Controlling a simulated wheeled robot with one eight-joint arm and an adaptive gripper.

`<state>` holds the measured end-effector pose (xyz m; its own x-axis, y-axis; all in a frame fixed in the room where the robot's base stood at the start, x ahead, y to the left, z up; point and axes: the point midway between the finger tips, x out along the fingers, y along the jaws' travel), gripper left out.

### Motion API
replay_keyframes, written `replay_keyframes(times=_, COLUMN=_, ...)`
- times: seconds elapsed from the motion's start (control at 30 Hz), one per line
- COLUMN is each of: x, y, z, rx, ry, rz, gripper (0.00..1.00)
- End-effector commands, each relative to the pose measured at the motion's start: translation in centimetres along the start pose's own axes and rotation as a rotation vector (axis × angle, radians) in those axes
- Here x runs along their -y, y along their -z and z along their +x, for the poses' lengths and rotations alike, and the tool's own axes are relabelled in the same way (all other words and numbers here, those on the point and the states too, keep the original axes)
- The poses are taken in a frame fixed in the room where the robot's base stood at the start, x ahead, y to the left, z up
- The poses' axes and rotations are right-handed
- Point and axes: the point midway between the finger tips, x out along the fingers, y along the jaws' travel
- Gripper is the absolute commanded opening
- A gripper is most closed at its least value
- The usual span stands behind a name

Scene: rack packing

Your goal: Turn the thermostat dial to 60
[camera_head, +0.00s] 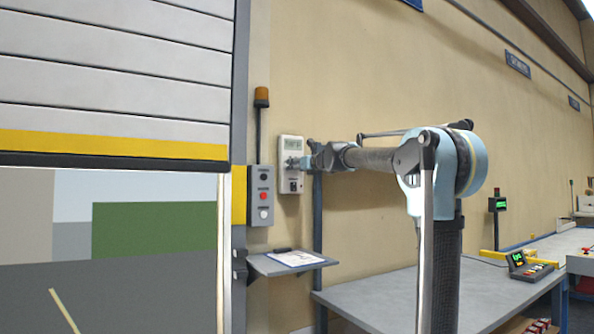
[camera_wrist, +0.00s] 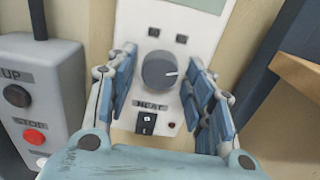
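The thermostat (camera_head: 291,150) is a white box on the wall, to the right of the grey button box. In the wrist view the thermostat (camera_wrist: 185,22) fills the upper middle, with a round dark grey dial (camera_wrist: 158,70) on its front. A white pointer mark on the dial points right and slightly up. The display's reading is not legible. My gripper (camera_wrist: 162,85) is open, its blue-padded fingers on either side of the dial, with gaps visible on both sides. In the head view my gripper (camera_head: 304,162) covers the dial.
A grey button box (camera_head: 261,196) with UP and STOP buttons stands left of the thermostat. An orange lamp (camera_head: 262,97) is above it. A small shelf with a clipboard (camera_head: 293,258) juts out below. A blue post (camera_head: 318,225) is close on the right. A workbench (camera_head: 375,297) extends right.

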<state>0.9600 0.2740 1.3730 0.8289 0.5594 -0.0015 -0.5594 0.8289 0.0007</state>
Motion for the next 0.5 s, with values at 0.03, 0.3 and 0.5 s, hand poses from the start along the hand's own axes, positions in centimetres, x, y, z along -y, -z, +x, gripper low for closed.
replay_keyframes(times=0.03, x=0.0, y=0.0, z=-0.01, rx=0.0, ry=0.0, rz=0.0, gripper=0.29)
replay_keyframes(times=0.3, x=-0.11, y=0.0, z=0.08, rx=0.0, ry=0.0, rz=-0.002, gripper=0.09)
replay_keyframes(times=0.5, x=-0.02, y=0.0, z=0.0, rx=0.0, ry=-0.001, rz=-0.039, gripper=0.09)
